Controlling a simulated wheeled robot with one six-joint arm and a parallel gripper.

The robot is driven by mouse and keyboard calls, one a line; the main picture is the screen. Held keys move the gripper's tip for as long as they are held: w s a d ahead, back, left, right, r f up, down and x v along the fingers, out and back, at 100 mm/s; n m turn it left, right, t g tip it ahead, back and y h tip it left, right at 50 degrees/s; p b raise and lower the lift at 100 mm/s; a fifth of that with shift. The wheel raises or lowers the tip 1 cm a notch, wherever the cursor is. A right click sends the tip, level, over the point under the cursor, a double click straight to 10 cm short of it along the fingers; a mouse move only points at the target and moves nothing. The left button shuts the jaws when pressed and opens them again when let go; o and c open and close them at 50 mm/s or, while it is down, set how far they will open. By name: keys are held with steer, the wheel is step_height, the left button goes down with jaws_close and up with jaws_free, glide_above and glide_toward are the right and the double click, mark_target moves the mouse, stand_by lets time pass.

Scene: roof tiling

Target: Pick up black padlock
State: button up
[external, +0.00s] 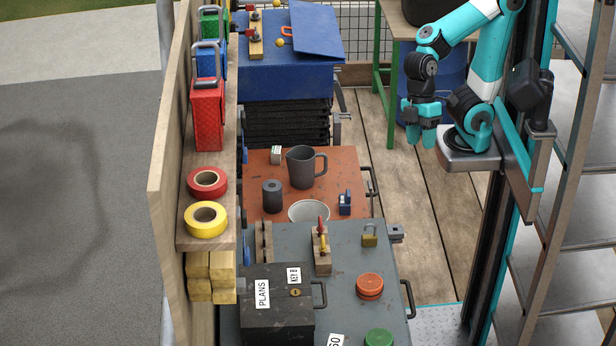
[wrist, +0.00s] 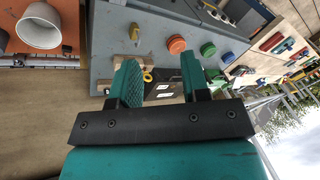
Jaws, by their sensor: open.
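I cannot make out a black padlock in either view. A brass-coloured padlock (external: 369,236) with a grey shackle stands on the grey bench top (external: 345,262) near its far right corner. My gripper (external: 421,138) is open and empty, pointing down over the wooden floor, to the right of the benches and well apart from the padlock. In the wrist view, the two teal fingers of my gripper (wrist: 159,75) are spread with nothing between them. The grey bench (wrist: 115,28) lies beyond the fingertips.
A black PLANS box (external: 277,322), an orange round tin (external: 369,286) and a green one (external: 379,338) are on the grey bench. A dark jug (external: 301,169) and a white bowl (external: 309,211) are on the orange bench. Plank floor (external: 425,235) beside them is clear.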

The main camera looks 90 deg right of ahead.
steer(key=shift+o, duration=0.4)
steer(key=shift+o, duration=0.7)
steer(key=w+d+f+n+b, duration=0.25)
steer(key=w+f+b, duration=0.3)
steer(key=w, duration=0.55)
steer(key=w+d+f+n+b, duration=0.1)
steer(key=w+d+f+b, duration=0.25)
steer(key=w+f, duration=0.6)
steer(key=w+d+f+n+t+b, duration=0.1)
steer(key=w+d+f+b, duration=0.2)
steer(key=w+d+f, duration=0.4)
steer(key=w+d+f+n+t+b, duration=0.15)
steer(key=w+d+f+b, duration=0.35)
steer(key=w, duration=0.5)
steer(key=shift+n+g, duration=0.3)
steer(key=shift+g, duration=0.05)
steer(key=x, duration=0.8)
steer(key=p+x, duration=0.1)
steer(key=x, duration=0.4)
steer(key=shift+s+d+f, duration=0.2)
steer(key=shift+x, duration=2.95)
steer(key=shift+d, duration=0.15)
jaws_close()
